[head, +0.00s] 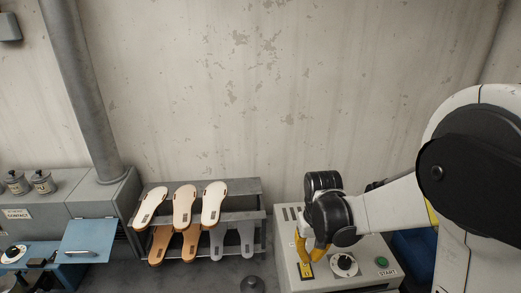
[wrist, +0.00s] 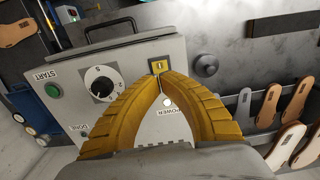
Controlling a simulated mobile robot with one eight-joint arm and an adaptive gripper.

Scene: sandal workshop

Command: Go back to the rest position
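My gripper (head: 310,255) has two yellow fingers and hangs over the grey machine box (head: 362,274) at the lower right of the head view. In the wrist view my gripper (wrist: 160,82) has its fingertips together with nothing seen between them. The box's face also carries a dial (wrist: 101,84) and a green START button (wrist: 52,90). My arm reaches in from the right.
A rack (head: 244,187) with several sandal soles stands left of the box. Further left are a grey cabinet (head: 92,194) with an open blue flap (head: 88,236), small pots (head: 42,181) and a thick pipe (head: 82,90). The space above the box, before the wall, is open.

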